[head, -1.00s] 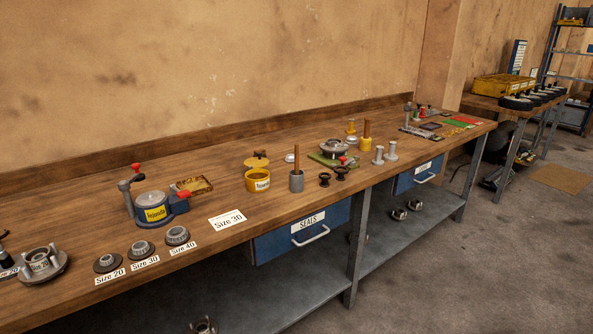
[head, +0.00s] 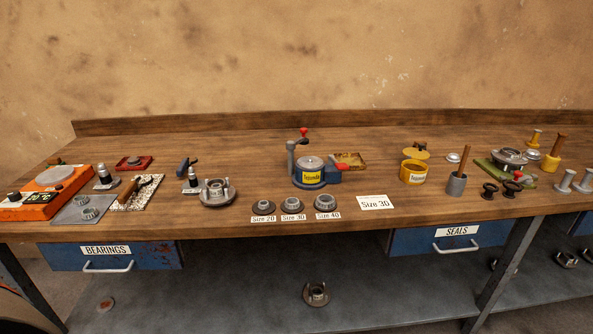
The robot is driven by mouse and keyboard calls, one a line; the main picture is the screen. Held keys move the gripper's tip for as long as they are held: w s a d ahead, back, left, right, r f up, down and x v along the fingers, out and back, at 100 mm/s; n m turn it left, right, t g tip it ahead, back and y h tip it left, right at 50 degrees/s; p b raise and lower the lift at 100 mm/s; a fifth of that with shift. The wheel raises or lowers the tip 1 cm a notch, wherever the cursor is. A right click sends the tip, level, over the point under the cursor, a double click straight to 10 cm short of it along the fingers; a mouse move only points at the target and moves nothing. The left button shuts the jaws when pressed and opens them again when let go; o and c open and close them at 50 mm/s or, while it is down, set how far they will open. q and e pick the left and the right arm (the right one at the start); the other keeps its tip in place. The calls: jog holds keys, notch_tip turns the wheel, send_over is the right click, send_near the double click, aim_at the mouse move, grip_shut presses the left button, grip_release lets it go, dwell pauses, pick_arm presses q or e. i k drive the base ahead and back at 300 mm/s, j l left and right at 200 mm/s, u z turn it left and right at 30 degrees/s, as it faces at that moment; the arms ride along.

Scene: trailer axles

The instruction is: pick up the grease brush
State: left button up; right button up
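No part labelled as a grease brush shows. A wooden handle (head: 461,159) stands upright in a grey cup (head: 456,184) right of the middle of the bench. Another wooden handle (head: 557,144) stands in a yellow holder (head: 549,163) further right. The lower ends of both are hidden, so I cannot tell which is the brush. A yellow grease tub (head: 413,173) with a label stands left of the grey cup. Neither gripper is in view.
The wooden bench (head: 240,226) spans the view, with a wall behind. An orange heater (head: 40,196) is at the left, a blue grease packer (head: 318,176) in the middle. Blue drawers (head: 110,256) hang below.

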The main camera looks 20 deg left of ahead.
aim_at(467, 147)
jog(key=i+l+u, duration=0.1)
jog(key=u, duration=0.6)
jog(key=i+l+u, duration=0.15)
jog(key=l+u, duration=0.15)
jog(key=l, duration=0.15)
jog(key=l+u, duration=0.25)
jog(key=l, duration=0.2)
jog(key=i, duration=0.05)
